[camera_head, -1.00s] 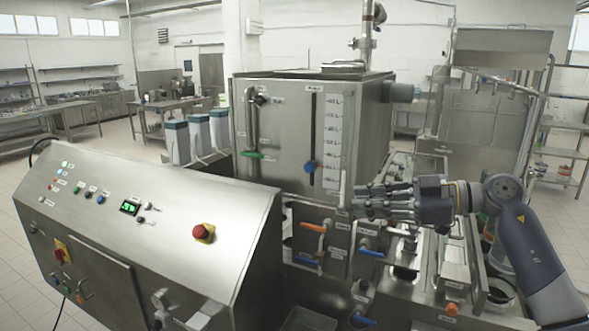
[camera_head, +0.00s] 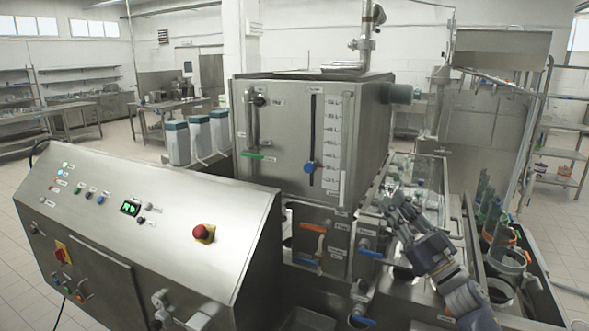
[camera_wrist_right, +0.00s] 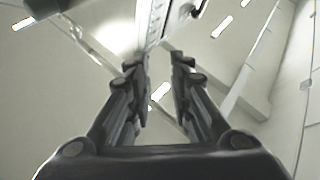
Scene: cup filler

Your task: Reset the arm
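My right gripper (camera_head: 396,206) is in the right half of the head view, in front of the machine's right section. Its fingers point up and slightly left. In the right wrist view its two fingers (camera_wrist_right: 160,62) stand apart with a gap between them and nothing held. Behind the gap are the ceiling and blurred bright lamps. My left gripper is not in either view.
The steel tank (camera_head: 300,130) with a level scale stands left of my right gripper. The control console (camera_head: 150,225) with a red stop button (camera_head: 203,232) fills the front left. Blue-handled valves (camera_head: 369,253) sit close to the gripper's left. Buckets (camera_head: 506,261) stand at its right.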

